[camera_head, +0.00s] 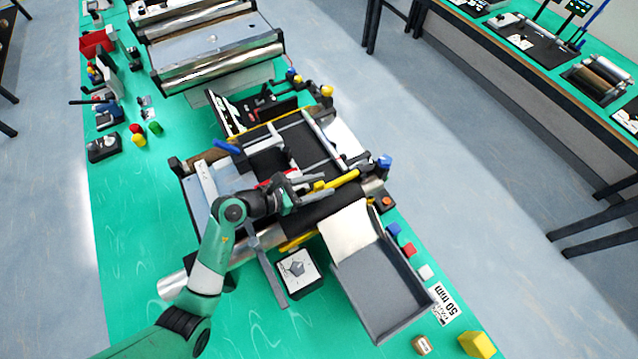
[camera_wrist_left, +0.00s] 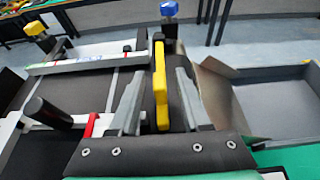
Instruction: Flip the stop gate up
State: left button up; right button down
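A yellow bar (camera_head: 343,180), which looks like the stop gate, lies across the black conveyor belt (camera_head: 328,207) near its right end. A blue-topped post (camera_head: 385,161) stands near the bar's far end. My left gripper (camera_head: 325,187) is over the belt at the bar. In the left wrist view the yellow bar (camera_wrist_left: 160,85) runs between the two fingers of my left gripper (camera_wrist_left: 161,75). The fingers are open, with a visible gap on each side of the bar. The bar's near end is partly hidden in the head view. My right gripper is not in view.
A grey tray (camera_head: 392,303) with a beige flap (camera_head: 347,231) adjoins the belt's right end. A red part (camera_wrist_left: 91,125) and a black handle (camera_wrist_left: 48,112) are left of the fingers. A yellow-topped post (camera_wrist_left: 35,29) stands farther left.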

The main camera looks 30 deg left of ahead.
pick_arm(q)
grip_shut()
dwell(1.3)
